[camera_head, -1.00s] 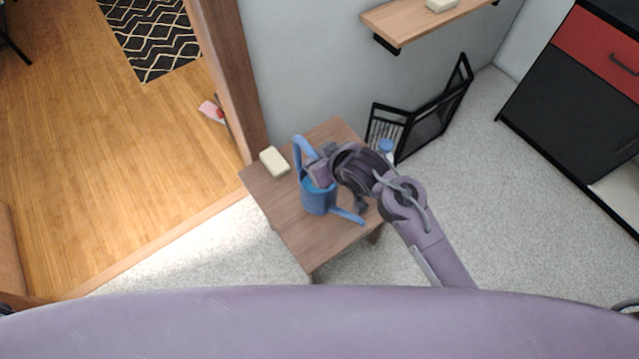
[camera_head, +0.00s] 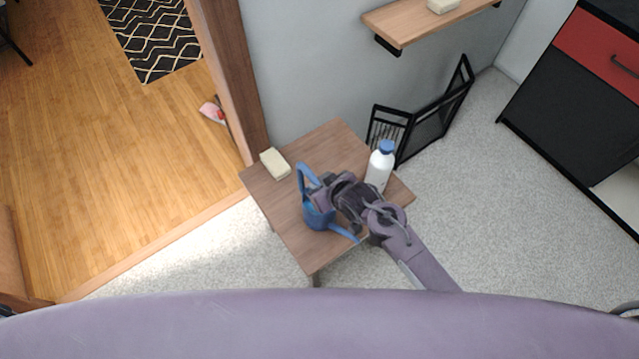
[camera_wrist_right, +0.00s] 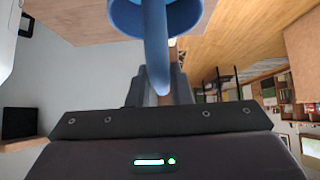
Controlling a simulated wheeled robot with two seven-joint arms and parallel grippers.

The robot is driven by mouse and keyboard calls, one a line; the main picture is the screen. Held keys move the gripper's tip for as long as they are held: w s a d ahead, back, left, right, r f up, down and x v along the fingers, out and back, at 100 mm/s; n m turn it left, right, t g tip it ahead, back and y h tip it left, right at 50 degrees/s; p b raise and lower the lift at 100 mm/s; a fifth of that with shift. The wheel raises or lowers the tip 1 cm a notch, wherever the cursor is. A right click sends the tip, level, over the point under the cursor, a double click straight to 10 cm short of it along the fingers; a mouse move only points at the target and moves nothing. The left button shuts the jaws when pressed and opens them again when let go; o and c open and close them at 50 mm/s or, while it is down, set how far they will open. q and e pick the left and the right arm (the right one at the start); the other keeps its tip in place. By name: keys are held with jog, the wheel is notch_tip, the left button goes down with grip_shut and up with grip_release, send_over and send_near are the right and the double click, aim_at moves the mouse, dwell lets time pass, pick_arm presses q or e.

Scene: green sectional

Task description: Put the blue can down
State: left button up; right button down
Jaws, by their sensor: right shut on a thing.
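The blue can is a watering can (camera_head: 314,217) with a looped handle and a long spout pointing to the lower right. It is at the small wooden table (camera_head: 285,210), over its front middle part. My right gripper (camera_head: 318,197) is shut on the can's handle, partly hidden by the wrist. In the right wrist view the blue handle (camera_wrist_right: 156,45) runs down between the fingers (camera_wrist_right: 158,88), with the can's body (camera_wrist_right: 125,18) beyond. I cannot tell whether the can's base touches the tabletop. My left gripper is not in view.
A white bottle with a blue cap (camera_head: 380,165) stands at the table's right side, close to my right arm. A cream block (camera_head: 275,163) lies at the back left edge. A black rack (camera_head: 425,125) stands behind. The left and back middle of the tabletop are clear.

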jog(key=shift+r, duration=0.1)
jog(key=c, duration=1.3)
grip_release()
jog(key=shift+f, duration=0.2)
jog(key=shift+r, duration=0.2)
jog(key=v, duration=1.2)
jog(key=shift+p, duration=0.45)
